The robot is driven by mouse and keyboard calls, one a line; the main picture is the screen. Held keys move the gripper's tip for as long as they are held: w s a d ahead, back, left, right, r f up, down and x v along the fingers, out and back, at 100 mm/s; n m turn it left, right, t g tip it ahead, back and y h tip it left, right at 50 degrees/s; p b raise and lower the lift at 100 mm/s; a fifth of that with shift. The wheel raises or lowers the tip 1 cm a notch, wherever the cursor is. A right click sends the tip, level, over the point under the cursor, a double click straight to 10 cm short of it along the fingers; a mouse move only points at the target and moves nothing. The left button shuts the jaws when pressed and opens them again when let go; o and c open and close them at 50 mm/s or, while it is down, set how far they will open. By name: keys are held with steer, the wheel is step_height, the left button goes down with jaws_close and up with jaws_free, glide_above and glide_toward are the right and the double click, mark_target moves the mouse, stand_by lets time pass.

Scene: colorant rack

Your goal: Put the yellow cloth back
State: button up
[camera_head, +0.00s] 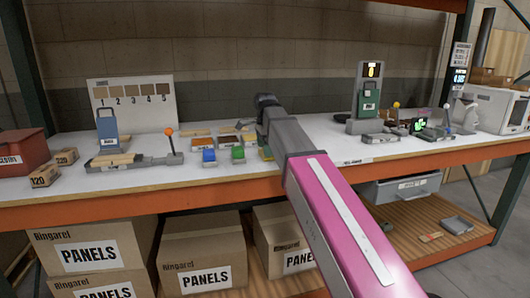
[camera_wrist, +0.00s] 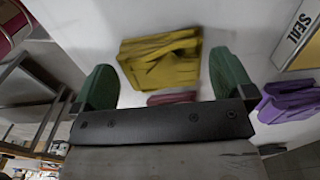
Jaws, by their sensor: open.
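The yellow cloth (camera_wrist: 160,60) is a folded, layered pad lying on a white surface in the wrist view. My gripper (camera_wrist: 164,68) is open, its two green fingers wide apart. In that view the cloth appears between and beyond the fingertips, with white surface showing on both sides, so nothing is held. Whether the fingers are down at its height I cannot tell. In the head view my arm blocks the middle of the bench, and I cannot make out the yellow cloth or my fingers there.
A reddish cloth (camera_wrist: 172,98) lies nearer the gripper's body, and a purple cloth (camera_wrist: 290,100) lies right of the right finger. A sign (camera_wrist: 300,30) is at upper right.

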step_height(320, 180, up, 10)
stand_by(0.4)
